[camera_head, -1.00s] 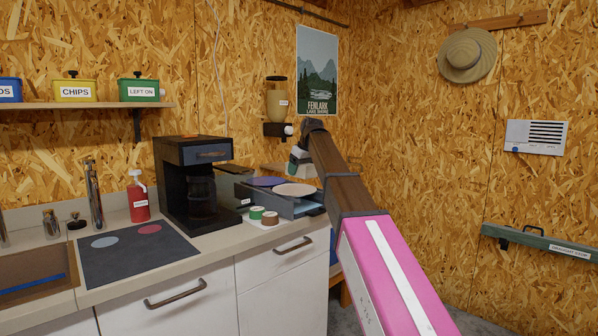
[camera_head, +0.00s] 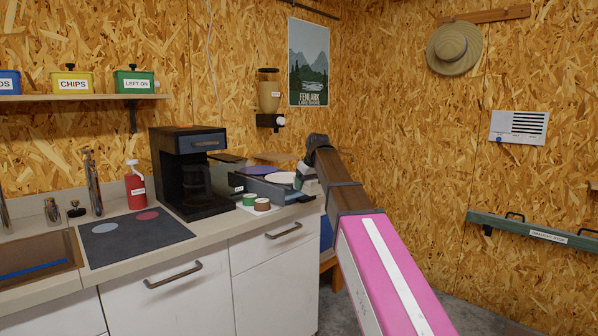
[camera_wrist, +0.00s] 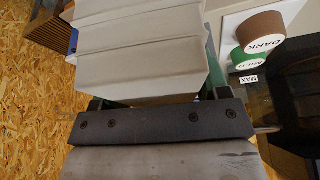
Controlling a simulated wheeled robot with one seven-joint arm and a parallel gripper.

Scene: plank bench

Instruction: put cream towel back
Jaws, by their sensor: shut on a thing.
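The cream towel (camera_wrist: 140,50) fills the upper middle of the wrist view, with folds running across it. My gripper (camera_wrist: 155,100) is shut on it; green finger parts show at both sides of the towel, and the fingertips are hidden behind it. In the head view my gripper (camera_head: 308,178) is small, at the bench's right end beside the grey tray. The towel is hard to make out there, and I cannot tell whether it touches anything.
The grey tray (camera_head: 262,190) holds a purple disc (camera_head: 258,171) and a cream disc (camera_head: 283,178). A black coffee machine (camera_head: 188,172) stands further left. Open floor lies right of the bench.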

